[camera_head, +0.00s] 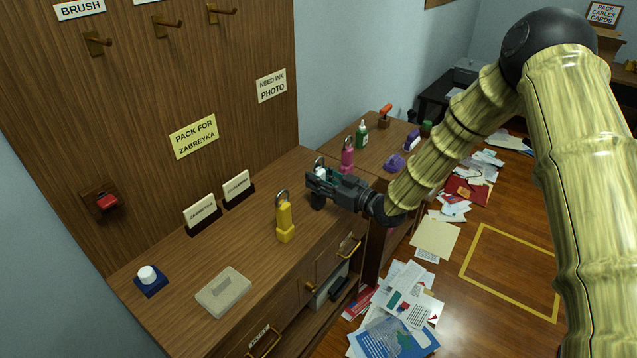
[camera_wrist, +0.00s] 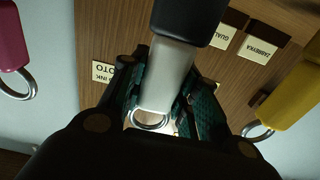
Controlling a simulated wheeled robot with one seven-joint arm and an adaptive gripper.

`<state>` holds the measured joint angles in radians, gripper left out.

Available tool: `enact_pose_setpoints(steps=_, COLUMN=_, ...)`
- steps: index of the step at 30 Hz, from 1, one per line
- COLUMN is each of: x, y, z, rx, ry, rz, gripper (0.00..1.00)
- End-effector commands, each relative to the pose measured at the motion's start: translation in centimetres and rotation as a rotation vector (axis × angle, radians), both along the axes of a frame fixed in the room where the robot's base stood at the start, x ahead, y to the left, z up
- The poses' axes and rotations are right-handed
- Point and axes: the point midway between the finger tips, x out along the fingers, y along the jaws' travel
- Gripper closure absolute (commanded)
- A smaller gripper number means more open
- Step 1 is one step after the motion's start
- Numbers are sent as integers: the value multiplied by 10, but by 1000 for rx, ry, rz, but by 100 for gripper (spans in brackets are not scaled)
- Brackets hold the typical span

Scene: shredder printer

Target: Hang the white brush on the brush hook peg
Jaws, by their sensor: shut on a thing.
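The white brush (camera_wrist: 172,75) is in my gripper (camera_wrist: 160,105). In the wrist view its pale handle runs between the teal-lined fingers, with a metal ring at one end and a black part at the other. In the head view my gripper (camera_head: 321,182) is above the wooden counter, between the yellow and pink items; it hides most of the brush, and the ring end points up. I cannot tell whether the brush touches the counter.
Two more empty pegs (camera_head: 167,26) (camera_head: 222,12) are right of it. A yellow ringed item (camera_head: 285,218) and a pink one (camera_head: 347,157) stand near my gripper. Card stands (camera_head: 202,214), a grey pad (camera_head: 223,292) and a blue-based white knob (camera_head: 148,275) occupy the counter's left.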

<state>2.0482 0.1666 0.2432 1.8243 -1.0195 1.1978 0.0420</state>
Motion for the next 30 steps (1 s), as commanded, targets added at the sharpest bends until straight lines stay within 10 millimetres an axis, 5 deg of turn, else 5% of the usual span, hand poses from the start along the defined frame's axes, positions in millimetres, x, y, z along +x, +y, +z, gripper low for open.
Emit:
enact_pose_setpoints(steps=8, x=0, y=0, z=28, rx=1, ry=-3, rz=0, gripper=94)
enact_pose_setpoints(steps=24, x=-115, y=-18, z=37, rx=2, ry=2, rz=0, gripper=94)
enact_pose_setpoints(steps=30, x=-144, y=-23, z=41, rx=1, ry=2, rz=0, gripper=94)
